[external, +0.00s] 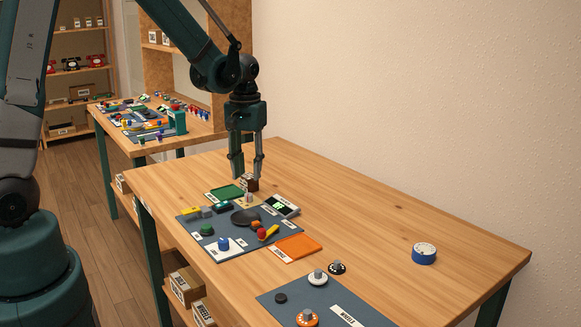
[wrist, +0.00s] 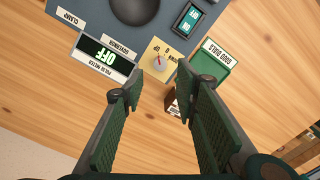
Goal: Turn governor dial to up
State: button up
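The governor dial is a small grey knob (wrist: 160,63) with a red pointer line, on a beige plate (wrist: 154,49) with small printed marks. The GOVERNOR label (wrist: 123,45) lies beside the plate. In the external view the knob (external: 249,197) stands at the far edge of the dark mat. My gripper (wrist: 164,88) is open and empty, its two fingers wide apart. In the external view my gripper (external: 246,175) points down, above and near the knob, not touching it.
A green GOOD DIALS tray (wrist: 222,59) and a small brown box (external: 252,183) stand close to the dial. The dark mat (external: 215,232) holds several coloured parts. An orange tray (external: 298,246) lies near. The table's right side is mostly clear, with a blue round object (external: 424,255).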

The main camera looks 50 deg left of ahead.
jog(key=shift+r, duration=2.55)
jog(key=s+d+r+m+t, duration=0.3)
jog(key=s+d+r, duration=0.5)
jog(key=s+r, duration=0.25)
jog(key=s+d+r+m+t, duration=0.1)
jog(key=s+d+r+t, duration=0.1)
jog(key=s, duration=0.4)
jog(key=s+d+r+m+t, duration=0.2)
jog(key=s+d, duration=0.2)
jog(key=s, duration=0.2)
jog(key=shift+s+d, duration=0.3)
dwell(2.2)
